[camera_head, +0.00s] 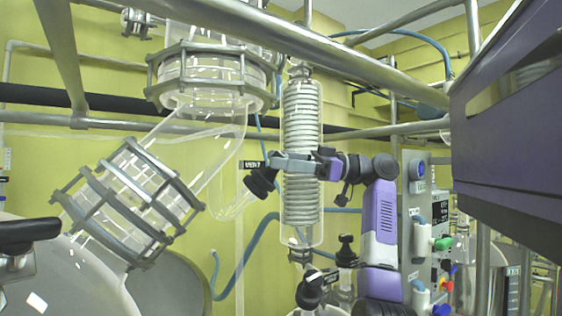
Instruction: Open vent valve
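A small black label with white lettering that seems to read VENT (251,164) shows left of centre. A dark round valve knob (262,181) sits just below and right of it, beside a curved clear glass tube. My gripper (278,164) reaches in from the right, across the front of the coiled glass condenser. Its grey fingers point left, and their tips are at the upper edge of the knob. I cannot tell whether they touch it. The fingers are seen side-on and overlap, so the gap between them is hidden.
The coiled condenser (301,120) stands upright behind my gripper. Large glass pipe joints with metal clamps (125,205) fill the left. A metal rail (330,52) crosses above. Black-capped valves (311,289) stand below, and a grey control panel (424,220) stands right of my arm.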

